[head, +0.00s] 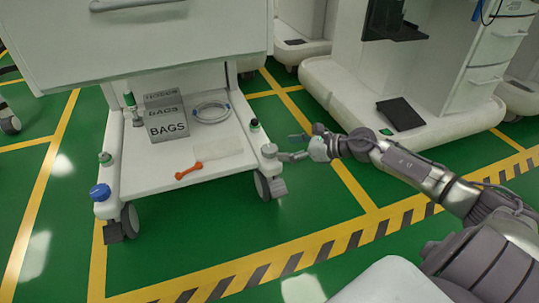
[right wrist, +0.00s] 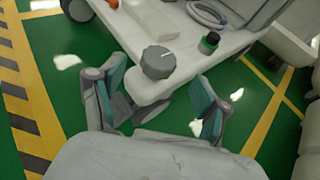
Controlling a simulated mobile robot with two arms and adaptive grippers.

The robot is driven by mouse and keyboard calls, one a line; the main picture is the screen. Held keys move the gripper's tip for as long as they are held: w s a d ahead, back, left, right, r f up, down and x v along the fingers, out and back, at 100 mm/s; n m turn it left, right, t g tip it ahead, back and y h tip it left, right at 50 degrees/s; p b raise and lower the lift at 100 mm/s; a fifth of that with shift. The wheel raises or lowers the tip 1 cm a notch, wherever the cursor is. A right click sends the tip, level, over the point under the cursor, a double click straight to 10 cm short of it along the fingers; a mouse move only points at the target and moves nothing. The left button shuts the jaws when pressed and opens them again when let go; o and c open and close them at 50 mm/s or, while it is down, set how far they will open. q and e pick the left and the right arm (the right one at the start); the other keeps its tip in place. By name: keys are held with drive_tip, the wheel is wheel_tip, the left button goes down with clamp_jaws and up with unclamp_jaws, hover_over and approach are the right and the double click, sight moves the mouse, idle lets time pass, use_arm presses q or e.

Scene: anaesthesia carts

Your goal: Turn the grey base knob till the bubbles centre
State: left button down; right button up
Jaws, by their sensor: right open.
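The grey base knob (head: 269,149) sits on the front right corner of the cart's low white base (head: 150,178). In the right wrist view the ribbed grey knob (right wrist: 158,62) lies ahead of my fingers, roughly between them. My right gripper (head: 298,147) is open and empty beside the corner, fingers pointing at the knob; its teal pads show apart in the wrist view (right wrist: 157,80). I cannot tell whether a finger touches the knob. A small dark-topped green fitting (head: 254,125) stands behind the knob. No bubbles can be made out. My left gripper is out of view.
A blue knob (head: 99,192) is on the front left corner, with a green-topped fitting (head: 106,158) behind it. On the base are a BAGS box (head: 168,127), a coiled tube (head: 210,112) and an orange spanner-like tool (head: 188,170). A caster (head: 270,185) is below the grey knob.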

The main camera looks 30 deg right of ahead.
sight(271, 148)
drive_tip(key=b+x, duration=0.2)
drive_tip(key=x, duration=0.3)
drive_tip(key=shift+w, duration=0.1)
drive_tip(key=shift+b+x, duration=0.5)
drive_tip(key=shift+x, duration=0.35)
